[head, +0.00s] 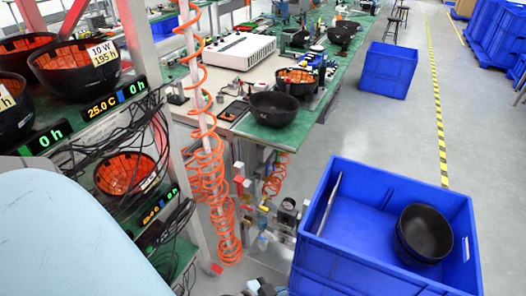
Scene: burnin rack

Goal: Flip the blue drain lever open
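A cluster of pipe fittings with small coloured handles (268,200) stands low beside the end of the green workbench, with a round gauge (288,205) on it. A small blue part (262,243) shows low on this cluster; it may be the blue drain lever, but it is too small to tell, and I cannot tell its position. More blue shows at the bottom edge. Red handles sit higher on the fittings.
A large blue crate (345,262) holding black bowls (424,232) stands right of the fittings. Coiled orange hose (208,170) hangs at their left, beside a rack with bowls, displays and loose cables. Grey floor (400,135) is clear behind the crate.

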